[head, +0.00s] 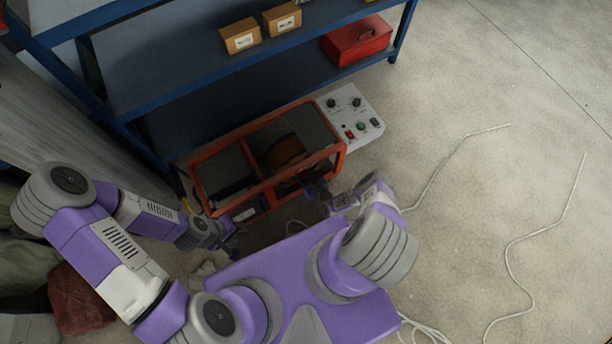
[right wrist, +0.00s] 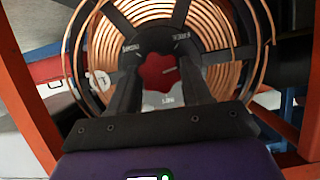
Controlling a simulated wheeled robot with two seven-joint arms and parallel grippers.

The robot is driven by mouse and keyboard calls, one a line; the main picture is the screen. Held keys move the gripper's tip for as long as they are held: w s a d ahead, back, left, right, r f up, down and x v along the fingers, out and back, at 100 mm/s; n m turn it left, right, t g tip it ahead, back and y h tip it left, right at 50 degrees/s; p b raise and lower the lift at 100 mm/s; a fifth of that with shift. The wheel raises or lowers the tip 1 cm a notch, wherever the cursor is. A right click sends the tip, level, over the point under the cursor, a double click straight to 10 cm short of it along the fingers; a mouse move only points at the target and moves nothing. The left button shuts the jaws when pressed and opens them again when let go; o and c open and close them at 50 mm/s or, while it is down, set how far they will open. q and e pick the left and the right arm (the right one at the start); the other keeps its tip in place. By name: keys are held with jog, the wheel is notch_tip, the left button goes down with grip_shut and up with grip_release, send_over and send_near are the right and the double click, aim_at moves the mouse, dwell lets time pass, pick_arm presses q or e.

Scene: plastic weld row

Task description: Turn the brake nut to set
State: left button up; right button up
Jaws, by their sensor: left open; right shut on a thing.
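The brake nut (right wrist: 160,72) is a red lobed knob at the middle of a dark hub in the right wrist view. A short pale mark on it or beside it points right. The hub carries small white labels, too small to read surely. Copper-coloured wire coils (right wrist: 215,40) surround the hub. My right gripper (right wrist: 160,88) has its two dark fingers on either side of the nut, shut on it. In the head view my right gripper (head: 316,190) reaches the orange frame's front and hides the nut. My left gripper (head: 229,240) is open, low beside the frame's left front.
The orange frame (head: 342,152) holds the spool (head: 285,153). A white control panel (head: 350,115) with knobs adjoins its right end. A blue shelf (head: 190,70) behind holds small cartons (head: 240,37) and a red box (head: 357,42). White cable (head: 510,262) lies on otherwise open floor at right.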

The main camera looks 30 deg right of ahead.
jog(key=shift+d+m+y, duration=0.15)
jog(key=shift+m+y, duration=0.95)
jog(key=shift+m, duration=0.3)
jog(key=o, duration=1)
jog(key=shift+o, duration=0.2)
